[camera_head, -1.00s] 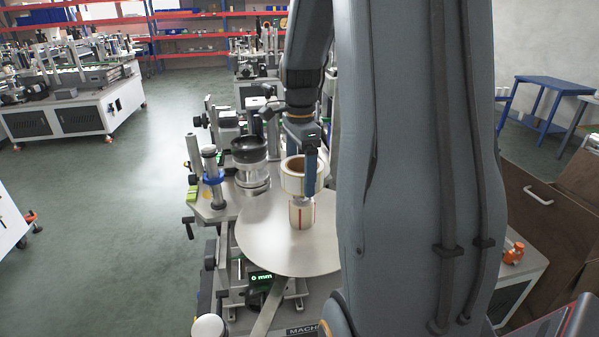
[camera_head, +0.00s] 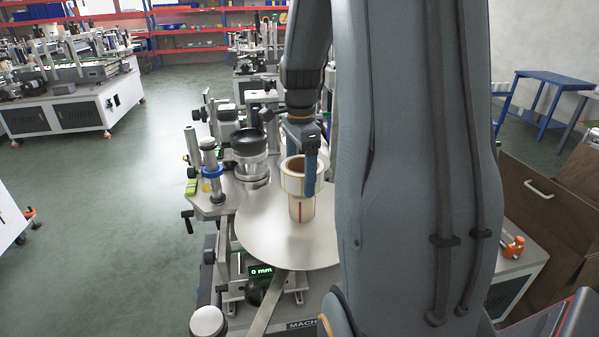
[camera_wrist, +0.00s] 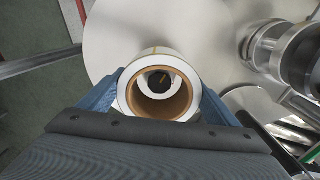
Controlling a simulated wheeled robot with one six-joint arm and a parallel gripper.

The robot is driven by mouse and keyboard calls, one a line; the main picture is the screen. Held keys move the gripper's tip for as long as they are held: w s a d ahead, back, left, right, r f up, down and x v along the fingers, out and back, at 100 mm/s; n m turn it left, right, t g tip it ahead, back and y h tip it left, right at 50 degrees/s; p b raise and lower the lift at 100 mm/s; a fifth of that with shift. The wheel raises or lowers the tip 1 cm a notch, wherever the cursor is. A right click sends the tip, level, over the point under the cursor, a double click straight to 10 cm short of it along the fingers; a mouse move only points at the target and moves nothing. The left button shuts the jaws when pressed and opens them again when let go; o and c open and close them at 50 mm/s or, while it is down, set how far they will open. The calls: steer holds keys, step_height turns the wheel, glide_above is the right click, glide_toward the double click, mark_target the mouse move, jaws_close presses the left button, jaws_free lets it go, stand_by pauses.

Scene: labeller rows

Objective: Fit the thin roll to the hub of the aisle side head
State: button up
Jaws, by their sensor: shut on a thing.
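My gripper (camera_head: 306,176) is shut on a white roll with a tan core (camera_head: 291,178), which it holds upright from both sides. Below the roll is a pale hub with a red line (camera_head: 302,211), standing on a round metal plate (camera_head: 265,240). In the head view the roll's lower edge overlaps the hub's top. In the wrist view the roll (camera_wrist: 160,109) is between the blue fingers, and the hub's end (camera_wrist: 160,78) shows through its bore, off-centre towards the top. Whether the roll is around the hub I cannot tell.
A black-topped cylinder (camera_head: 248,143) and a blue-collared post (camera_head: 209,160) stand left of the plate. A green 0 mm display (camera_head: 261,270) is below it. My arm hides much of the right side. Open floor (camera_head: 110,220) lies to the left.

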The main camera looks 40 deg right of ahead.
steer(key=shift+f+b, duration=2.5)
steer(key=shift+f, duration=2.7)
steer(key=o, duration=1.1)
steer(key=shift+r, duration=0.1)
steer(key=shift+r+b, duration=0.85)
steer(key=shift+r, duration=2.95)
steer(key=shift+r, duration=0.1)
